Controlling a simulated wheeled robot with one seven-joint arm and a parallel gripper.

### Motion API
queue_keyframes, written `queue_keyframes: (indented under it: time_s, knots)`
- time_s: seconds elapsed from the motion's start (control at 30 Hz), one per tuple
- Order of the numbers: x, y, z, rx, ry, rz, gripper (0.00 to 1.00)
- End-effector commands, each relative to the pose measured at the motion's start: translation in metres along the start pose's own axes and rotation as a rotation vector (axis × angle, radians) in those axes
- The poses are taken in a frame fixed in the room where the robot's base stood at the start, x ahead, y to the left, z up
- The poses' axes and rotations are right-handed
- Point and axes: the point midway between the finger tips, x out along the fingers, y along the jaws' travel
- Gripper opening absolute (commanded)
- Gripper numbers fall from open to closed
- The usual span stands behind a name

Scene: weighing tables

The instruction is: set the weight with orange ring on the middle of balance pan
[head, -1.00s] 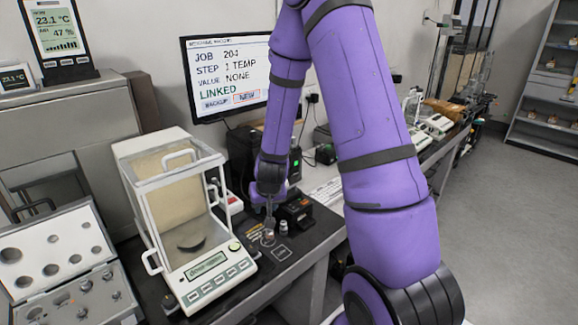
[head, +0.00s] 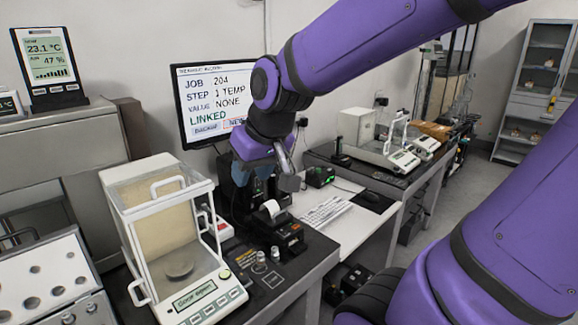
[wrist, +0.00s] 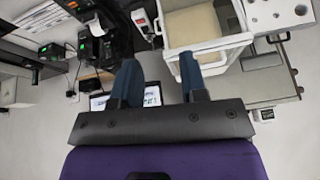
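The balance (head: 205,300) stands on the dark table at left, inside a clear draft shield with white frame and handles. Its round pan (head: 179,269) looks bare. Two small metal weights, one at left (head: 261,256) and one at right (head: 275,253), stand on the table right of the balance. They are too small for me to make out an orange ring. My gripper (head: 270,176) is raised above the printer, up and right of the balance. In the wrist view, its two fingers (wrist: 159,64) are apart with nothing between them. The balance (wrist: 208,42) also shows there.
A small printer (head: 280,232) stands behind the weights. A monitor (head: 212,98) is behind. A keyboard (head: 326,212) lies on the lower white surface at right.

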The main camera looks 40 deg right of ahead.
Motion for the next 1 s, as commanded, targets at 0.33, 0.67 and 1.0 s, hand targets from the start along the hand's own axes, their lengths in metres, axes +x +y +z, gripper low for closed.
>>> queue_keyframes:
  time_s: [0.33, 0.67, 1.0]
  knots:
    - [-0.072, -0.001, 0.059, -0.054, 0.007, 0.032, 0.40]
    - [-0.082, 0.001, 0.071, -0.059, 0.003, 0.042, 0.40]
    - [-0.082, 0.000, 0.071, -0.059, 0.004, 0.042, 0.42]
